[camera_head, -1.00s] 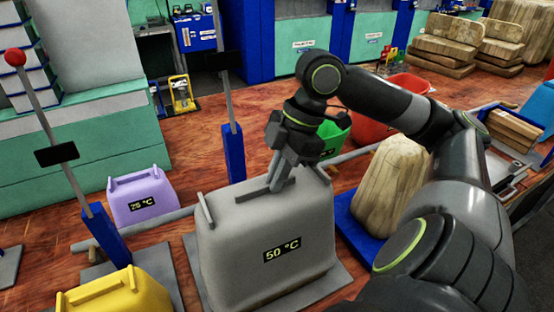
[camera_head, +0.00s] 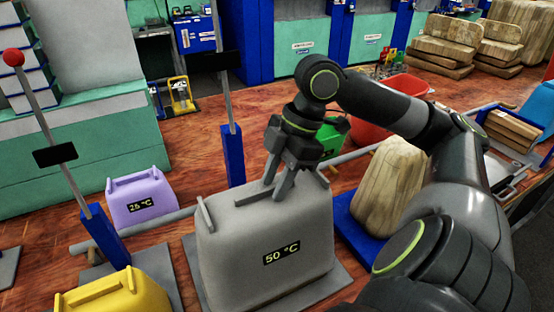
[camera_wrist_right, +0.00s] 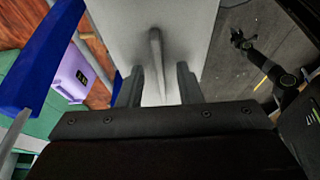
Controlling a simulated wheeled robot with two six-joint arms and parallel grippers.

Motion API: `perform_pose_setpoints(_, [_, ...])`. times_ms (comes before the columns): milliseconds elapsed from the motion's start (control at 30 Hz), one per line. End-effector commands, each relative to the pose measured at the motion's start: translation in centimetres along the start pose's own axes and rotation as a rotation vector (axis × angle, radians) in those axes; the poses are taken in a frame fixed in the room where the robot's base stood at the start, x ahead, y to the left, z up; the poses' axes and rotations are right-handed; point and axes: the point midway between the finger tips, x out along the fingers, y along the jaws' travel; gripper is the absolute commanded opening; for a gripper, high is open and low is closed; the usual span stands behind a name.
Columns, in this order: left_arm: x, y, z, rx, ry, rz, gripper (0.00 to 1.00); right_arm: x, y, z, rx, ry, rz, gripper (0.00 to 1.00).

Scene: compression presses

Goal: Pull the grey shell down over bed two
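The grey shell (camera_head: 265,250), labelled 50 °C, sits low over a grey base plate (camera_head: 345,283) at the bottom middle of the head view; what is under it is hidden. My right gripper (camera_head: 278,190) is at the top of the shell, with its fingers apart. In the right wrist view the grey shell (camera_wrist_right: 137,22) lies below the gripper (camera_wrist_right: 158,82), and its bar handle (camera_wrist_right: 156,50) lies between the spread fingers, touching neither visibly. A dark arm, seemingly my left, shows small there with its gripper (camera_wrist_right: 238,37); its opening is too small to judge.
A purple shell (camera_head: 140,203) marked 25 °C and a yellow shell (camera_head: 115,298) stand at left. A red-knobbed lever (camera_head: 40,110) and blue posts (camera_head: 233,155) rise beside the presses. A pale block (camera_head: 395,185) on a blue base stands right of the grey shell.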

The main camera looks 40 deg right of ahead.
Motion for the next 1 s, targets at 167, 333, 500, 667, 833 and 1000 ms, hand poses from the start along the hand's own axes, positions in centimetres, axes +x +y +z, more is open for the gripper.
perform_pose_setpoints(167, [0.0, 0.0, 0.0, 0.000, 0.000, 0.000, 0.29, -0.5, 0.0, 0.1, 0.000, -0.003, 0.002, 0.32])
perform_pose_setpoints(333, [-0.1, 0.0, 0.0, 0.000, 0.000, 0.000, 0.29, -2.0, 0.1, 0.1, 0.002, -0.006, 0.002, 0.32])
perform_pose_setpoints(500, [0.1, 0.0, 0.0, 0.000, 0.000, 0.000, 0.29, -3.9, 0.1, 0.2, 0.002, -0.006, 0.002, 0.32])
perform_pose_setpoints(667, [0.2, 0.0, 0.0, 0.000, 0.000, 0.000, 0.29, -5.8, 0.1, 0.1, 0.003, -0.005, 0.003, 0.32])
perform_pose_setpoints(833, [1.1, 0.1, 0.1, 0.000, 0.000, 0.000, 0.29, -7.4, 0.1, 0.2, 0.004, -0.006, 0.001, 0.32])
perform_pose_setpoints(1000, [2.1, 0.2, 0.2, 0.000, 0.000, 0.000, 0.29, -9.9, 0.2, 0.2, 0.004, -0.003, 0.009, 0.32])
